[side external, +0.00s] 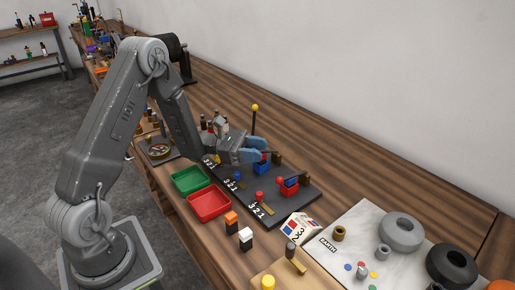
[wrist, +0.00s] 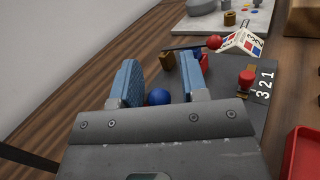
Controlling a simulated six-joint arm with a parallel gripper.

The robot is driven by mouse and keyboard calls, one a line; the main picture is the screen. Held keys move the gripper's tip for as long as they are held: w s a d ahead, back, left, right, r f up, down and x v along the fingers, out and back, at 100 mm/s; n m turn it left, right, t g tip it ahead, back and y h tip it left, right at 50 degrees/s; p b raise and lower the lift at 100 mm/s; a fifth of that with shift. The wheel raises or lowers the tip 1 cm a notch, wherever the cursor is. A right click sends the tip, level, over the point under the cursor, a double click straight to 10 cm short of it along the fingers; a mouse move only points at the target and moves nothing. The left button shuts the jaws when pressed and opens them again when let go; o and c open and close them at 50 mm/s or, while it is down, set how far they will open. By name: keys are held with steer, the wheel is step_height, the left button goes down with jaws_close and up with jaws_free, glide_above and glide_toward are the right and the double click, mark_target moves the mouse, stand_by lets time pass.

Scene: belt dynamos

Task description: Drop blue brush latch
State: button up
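My gripper (side external: 254,149) is over the middle of the dark board (side external: 312,192), and its blue-padded fingers are apart in the wrist view (wrist: 160,80). A blue ball knob (wrist: 158,97), which looks like the blue brush latch, shows between the fingers, closer to the left one in the picture, with gaps on both sides. Its lower part is hidden by my gripper body. A small blue knob (side external: 238,175) stands near a "3 2 1" label.
A yellow-topped post (side external: 255,108) rises behind my gripper. Green (side external: 191,179) and red (side external: 208,202) trays lie in front. A folded card (side external: 299,227) stands right.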

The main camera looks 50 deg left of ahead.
steer(key=shift+o, duration=0.8)
steer(key=shift+s+d+f, duration=0.1)
steer(key=shift+d+f, duration=0.05)
steer(key=shift+f, duration=0.25)
steer(key=shift+s, duration=0.1)
steer(key=v, duration=0.2)
steer(key=shift+s+a, duration=0.1)
steer(key=shift+a, duration=0.3)
step_height(320, 180, up, 7)
steer(key=shift+r, duration=0.2)
steer(key=shift+a, duration=0.1)
